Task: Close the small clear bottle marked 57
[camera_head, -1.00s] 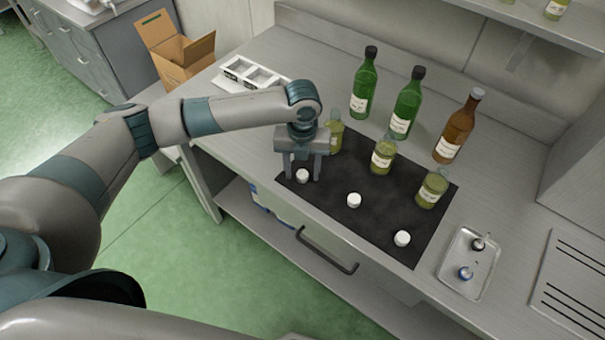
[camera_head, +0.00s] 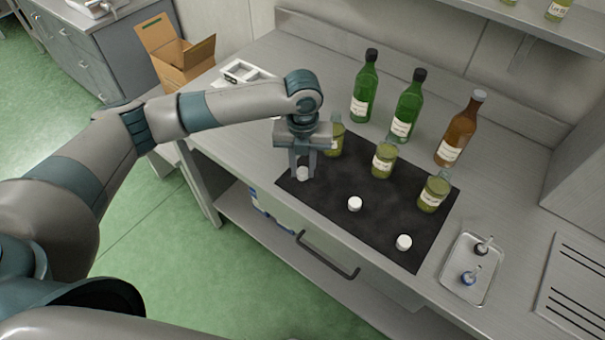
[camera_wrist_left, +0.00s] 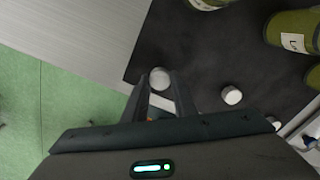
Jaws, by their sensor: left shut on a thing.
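My left gripper (camera_head: 302,174) is shut on a white cap (camera_head: 303,175) at the left front of the black mat (camera_head: 330,193). In the left wrist view the cap (camera_wrist_left: 160,77) sits between the two fingertips. Three small clear bottles with yellow-green contents stand along the back of the mat: a left one (camera_head: 336,143) partly behind my gripper, a middle one (camera_head: 383,162) and a right one (camera_head: 433,194). Their labels are too small to read, so I cannot tell which is marked 57. Two more white caps lie on the mat, a middle one (camera_head: 355,204) and a right one (camera_head: 404,242).
Two green bottles (camera_head: 364,88) (camera_head: 406,107) and a brown bottle (camera_head: 459,130) stand behind the mat. A metal tray (camera_head: 461,287) with small items is at right. A white rack (camera_head: 240,70) and an open cardboard box (camera_head: 178,62) are at back left.

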